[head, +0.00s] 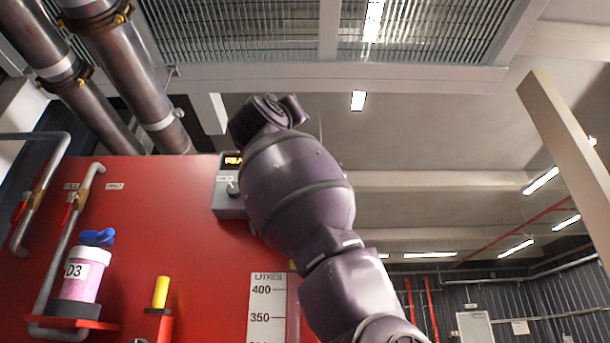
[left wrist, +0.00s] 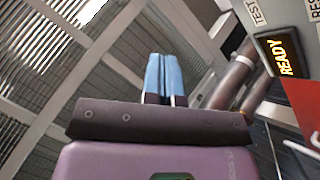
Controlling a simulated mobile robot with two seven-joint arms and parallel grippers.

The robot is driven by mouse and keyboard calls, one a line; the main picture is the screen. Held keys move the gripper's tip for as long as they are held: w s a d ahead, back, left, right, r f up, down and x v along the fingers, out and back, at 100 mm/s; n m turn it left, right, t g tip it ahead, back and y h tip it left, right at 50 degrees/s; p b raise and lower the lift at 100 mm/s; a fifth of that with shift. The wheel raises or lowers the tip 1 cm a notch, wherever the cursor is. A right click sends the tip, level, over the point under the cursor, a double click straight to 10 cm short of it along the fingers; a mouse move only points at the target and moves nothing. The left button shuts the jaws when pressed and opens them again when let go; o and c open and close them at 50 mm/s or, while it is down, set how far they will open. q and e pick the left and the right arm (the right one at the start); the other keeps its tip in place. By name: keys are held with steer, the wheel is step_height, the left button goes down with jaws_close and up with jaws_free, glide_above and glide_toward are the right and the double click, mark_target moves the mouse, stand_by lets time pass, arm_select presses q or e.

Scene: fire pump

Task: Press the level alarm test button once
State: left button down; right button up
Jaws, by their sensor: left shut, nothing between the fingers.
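The grey alarm panel (head: 228,205) is on the red tank, partly hidden behind my purple arm in the head view. In the left wrist view the display (left wrist: 283,57) reads READY, and a TEST label (left wrist: 258,12) shows at the top edge. No test button can be made out in either view. My left gripper (left wrist: 162,58) has its blue fingers shut together and empty, apart from the panel in the picture. Its fingers are not visible in the head view. My right gripper is not in view.
The red tank (head: 160,225) carries a pink-filled jar (head: 82,280) with a blue cap, a yellow cylinder (head: 160,292) and a LITRES scale (head: 266,310). Large metal pipes (head: 125,70) run at the upper left. A beige beam (head: 570,150) slants at the right.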

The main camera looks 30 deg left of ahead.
arm_select(q)
steer(key=w+a+p, duration=0.3)
steer(key=w+a, duration=0.2)
steer(key=w, duration=0.2)
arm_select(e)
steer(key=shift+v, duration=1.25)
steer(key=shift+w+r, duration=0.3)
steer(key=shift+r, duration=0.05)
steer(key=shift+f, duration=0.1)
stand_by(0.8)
arm_select(q)
steer(key=shift+w+p, duration=0.15)
steer(key=shift+p, duration=0.15)
steer(key=shift+w+a, duration=0.2)
steer(key=shift+w, duration=0.05)
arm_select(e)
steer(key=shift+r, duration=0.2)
